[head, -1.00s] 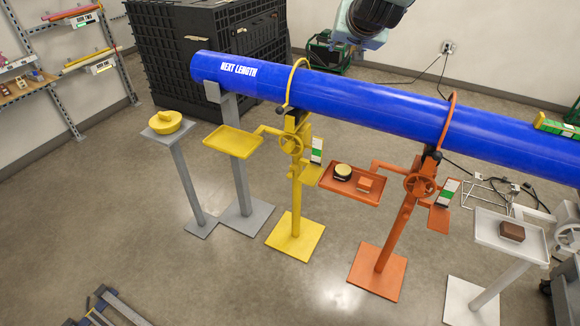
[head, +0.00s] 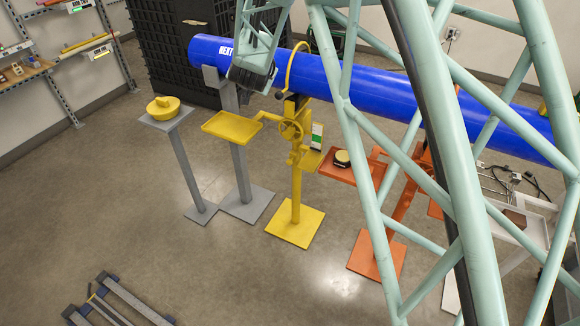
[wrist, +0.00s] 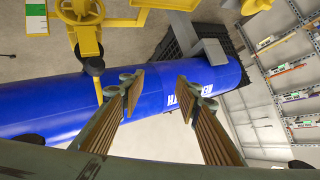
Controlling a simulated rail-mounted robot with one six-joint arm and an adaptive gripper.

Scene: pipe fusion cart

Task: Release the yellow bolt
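The yellow clamp stand (head: 296,180) has a thin yellow hoop (head: 288,62) over the blue pipe. A small black knob (head: 280,95) sits at the hoop's near lower end, which I take for the yellow bolt. In the wrist view a black knob (wrist: 95,66) shows left of my gripper, at the end of the yellow strip crossing the pipe. My gripper (wrist: 160,78) is open and empty, its wood-coloured fingers spread above the pipe near the white lettering. The knob is apart from the fingers. Whether the hoop is fastened I cannot tell.
The blue pipe (head: 375,90) runs across several stands. A yellow tray (head: 232,127) and a grey stand with a yellow round object (head: 163,107) are at left. My arm hides much of the orange stand (head: 376,255).

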